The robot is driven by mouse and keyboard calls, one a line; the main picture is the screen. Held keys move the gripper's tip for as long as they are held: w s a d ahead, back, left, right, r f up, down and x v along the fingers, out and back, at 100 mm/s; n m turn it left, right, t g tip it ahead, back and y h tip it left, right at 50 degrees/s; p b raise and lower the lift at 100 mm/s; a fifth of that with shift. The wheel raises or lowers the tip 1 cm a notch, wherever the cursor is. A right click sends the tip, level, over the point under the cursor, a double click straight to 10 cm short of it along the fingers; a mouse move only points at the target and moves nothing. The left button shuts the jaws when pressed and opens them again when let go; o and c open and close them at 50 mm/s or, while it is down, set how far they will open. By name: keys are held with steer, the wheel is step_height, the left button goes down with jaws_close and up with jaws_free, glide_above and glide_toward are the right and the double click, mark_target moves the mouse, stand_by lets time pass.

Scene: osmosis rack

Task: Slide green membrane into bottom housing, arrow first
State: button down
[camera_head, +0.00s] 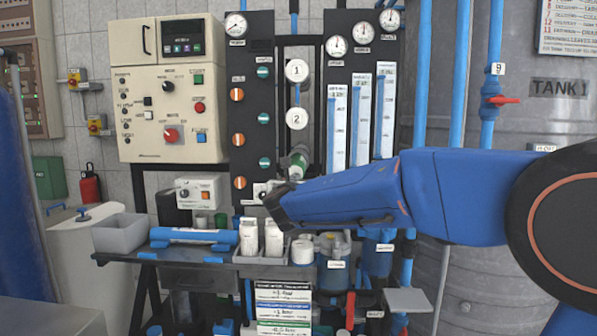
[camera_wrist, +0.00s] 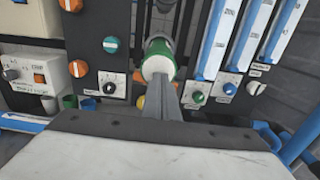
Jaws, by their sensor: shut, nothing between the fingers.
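The green membrane (camera_head: 297,170) shows below the white caps numbered 1 and 2, its near end pointing out toward me. In the wrist view the green membrane (camera_wrist: 160,47) has a white end face (camera_wrist: 158,67) toward the camera. Its far end runs back into the dark rack, where the bottom housing sits; how deep it sits I cannot tell. No arrow can be made out. My gripper (camera_wrist: 160,88) is shut and empty, its fingertips just below and in front of the white end face; whether they touch it I cannot tell. In the head view my wrist hides the fingers.
Housing caps 1 (camera_head: 297,71) and 2 (camera_head: 297,118) are above. A knob panel (camera_wrist: 113,84) is left of the membrane and flow tubes (camera_wrist: 222,40) right. Below stand a grey bin (camera_head: 119,233), a blue tube (camera_head: 194,236), white bottles (camera_head: 249,238) and a clear filter bowl (camera_head: 334,270).

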steer(key=shift+w+d, duration=0.2)
steer(key=shift+w, duration=5.4)
steer(key=s, duration=0.8)
steer(key=shift+a, duration=0.15)
steer(key=s+d+f+m+g+h, duration=0.3)
steer(key=s+d+m, duration=0.4)
steer(key=d, duration=0.6)
steer(key=s+d+f+m+g+h, duration=0.2)
steer(key=s+d+m, duration=0.55)
steer(key=d, duration=0.55)
steer(key=s+d+f+m+g, duration=0.2)
steer(key=s+d+f+m, duration=0.25)
steer(key=s, duration=0.25)
steer(key=s+d+f+m+g, duration=0.2)
steer(key=s+d+f+m, duration=0.1)
steer(key=s+d, duration=0.3)
steer(key=s+a+f+m+g+y, duration=0.2)
steer(key=s+f+m, duration=0.4)
steer(key=s, duration=0.7)
steer(key=s+a+f+m+g+y, duration=0.2)
steer(key=s+f+m, duration=0.5)
steer(key=s, duration=0.5)
step_height(320, 180, down, 2)
steer(key=shift+s+a+f+m+y, duration=0.15)
steer(key=shift+s+a+m+y, duration=0.15)
steer(key=shift+y, duration=0.5)
